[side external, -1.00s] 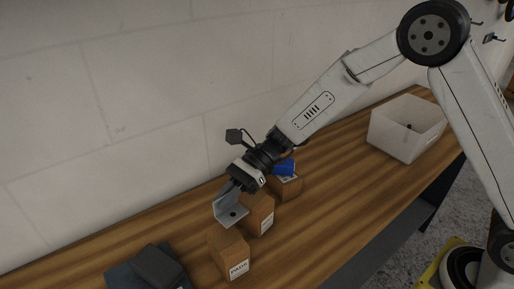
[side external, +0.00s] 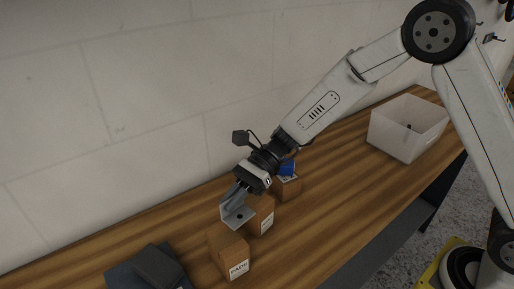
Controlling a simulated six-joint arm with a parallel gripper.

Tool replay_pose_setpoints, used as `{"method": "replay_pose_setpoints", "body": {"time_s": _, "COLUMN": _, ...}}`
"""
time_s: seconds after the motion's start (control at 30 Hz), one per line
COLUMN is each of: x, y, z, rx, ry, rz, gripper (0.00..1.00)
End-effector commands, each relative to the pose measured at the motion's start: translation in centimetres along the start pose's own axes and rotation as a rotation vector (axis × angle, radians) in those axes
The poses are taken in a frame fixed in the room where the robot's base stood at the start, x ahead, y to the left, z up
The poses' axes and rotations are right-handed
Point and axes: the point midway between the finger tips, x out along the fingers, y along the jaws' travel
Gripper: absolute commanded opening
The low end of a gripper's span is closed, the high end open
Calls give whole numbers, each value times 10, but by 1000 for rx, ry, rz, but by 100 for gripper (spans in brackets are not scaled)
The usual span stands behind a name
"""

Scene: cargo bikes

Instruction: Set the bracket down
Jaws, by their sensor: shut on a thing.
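The bracket (side external: 238,214) is a grey bent metal plate with a dark hole in its lower flange. My gripper (side external: 239,190) is shut on its upright part, and the flange hangs below. The bracket appears beside the middle cardboard box (side external: 262,218) and partly overlaps it in the picture. I cannot tell whether it touches a box or the bench. The wooden bench (side external: 330,205) lies beneath.
A front cardboard box (side external: 230,255) has a printed label. A back box (side external: 288,188) holds something blue (side external: 287,169). A dark grey item (side external: 150,268) lies at the front left. A translucent bin (side external: 405,128) stands at the right. Bare wood lies between bin and boxes.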

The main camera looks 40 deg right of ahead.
Motion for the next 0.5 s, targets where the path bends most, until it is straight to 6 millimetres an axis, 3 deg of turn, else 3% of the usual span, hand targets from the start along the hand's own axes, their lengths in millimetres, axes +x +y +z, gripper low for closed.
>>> {"method": "replay_pose_setpoints", "body": {"time_s": 0.17, "x": -8, "y": 18, "z": -13, "rx": -31, "ry": -1, "rz": 82, "gripper": 0}}
{"method": "replay_pose_setpoints", "body": {"time_s": 0.5, "x": -38, "y": 74, "z": -52, "rx": -147, "ry": -2, "rz": 367, "gripper": 0}}
